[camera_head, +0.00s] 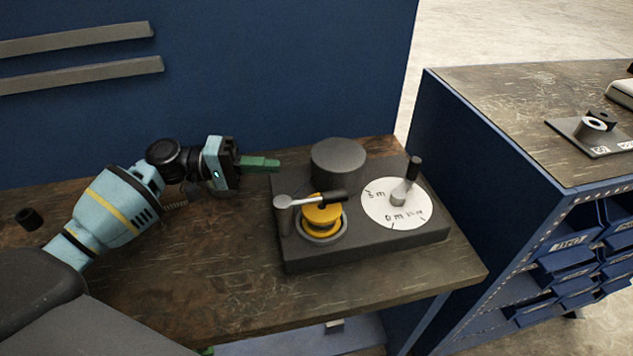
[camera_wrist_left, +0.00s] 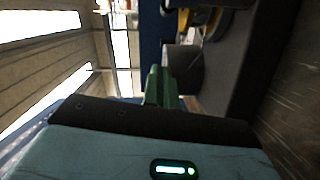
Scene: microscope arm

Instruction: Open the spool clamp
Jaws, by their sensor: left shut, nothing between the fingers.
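A dark grey base block (camera_head: 360,248) stands on the brown workbench. On its front left, a yellow spool (camera_head: 322,222) sits in a round grey seat. A clamp lever (camera_head: 308,200) with a silver arm and black handle lies across the top of the spool, its pivot at the left. My left gripper (camera_head: 272,164), with green fingers, is shut and empty behind and left of the lever, apart from it. In the left wrist view the green fingers (camera_wrist_left: 161,86) are together, and part of the yellow spool (camera_wrist_left: 214,20) shows at the top. My right gripper is not in view.
A dark grey cylinder (camera_head: 338,161) rises at the back of the block, right of my fingers. A white dial (camera_head: 395,205) with an upright black-handled crank (camera_head: 412,172) is on the right.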

